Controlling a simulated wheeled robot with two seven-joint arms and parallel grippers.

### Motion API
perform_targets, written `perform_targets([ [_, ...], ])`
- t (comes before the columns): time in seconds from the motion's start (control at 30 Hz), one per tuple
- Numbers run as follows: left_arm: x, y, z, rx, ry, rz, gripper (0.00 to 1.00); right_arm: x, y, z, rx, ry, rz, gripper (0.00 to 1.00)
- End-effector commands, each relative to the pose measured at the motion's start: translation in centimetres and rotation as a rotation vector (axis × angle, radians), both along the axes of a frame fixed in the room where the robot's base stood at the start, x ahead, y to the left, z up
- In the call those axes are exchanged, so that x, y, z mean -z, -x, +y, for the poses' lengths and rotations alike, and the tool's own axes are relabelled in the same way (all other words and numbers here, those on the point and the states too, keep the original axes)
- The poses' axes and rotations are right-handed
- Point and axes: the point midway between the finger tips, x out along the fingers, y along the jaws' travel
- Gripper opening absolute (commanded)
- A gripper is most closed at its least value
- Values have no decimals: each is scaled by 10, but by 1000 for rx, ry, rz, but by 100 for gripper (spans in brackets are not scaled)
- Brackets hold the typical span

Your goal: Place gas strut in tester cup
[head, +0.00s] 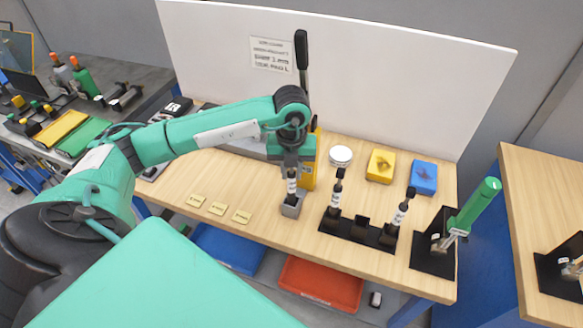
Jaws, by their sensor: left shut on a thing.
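My left gripper (291,164) points down over the table and is shut on the upper part of a gas strut (292,184). The strut is slim and upright, black with a pale label. Its lower end is at the grey tester cup (291,208); whether it is inside or just above the cup I cannot tell. The yellow tester (308,180) with a tall black lever (301,50) stands right behind, partly hidden by my gripper. Two more struts, one (336,196) at the left and one (399,214) at the right, stand in a black rack (358,238). My right gripper is not in view.
Small labelled tags (217,208) lie at the front left of the table. A white round item (340,155), a yellow box (380,165) and a blue box (423,177) lie behind the rack. A green cylinder (472,205) leans in a black stand at right.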

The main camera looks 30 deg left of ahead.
Motion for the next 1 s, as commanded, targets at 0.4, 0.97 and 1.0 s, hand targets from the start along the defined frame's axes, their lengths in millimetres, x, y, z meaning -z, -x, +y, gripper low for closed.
perform_targets([
  [0.4,3,0,0,0,0,0,45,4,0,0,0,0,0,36],
  [0.97,-39,-1,0,0,0,-5,45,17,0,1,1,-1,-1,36],
  [1.0,-46,-1,0,0,0,-4,45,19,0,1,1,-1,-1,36],
])
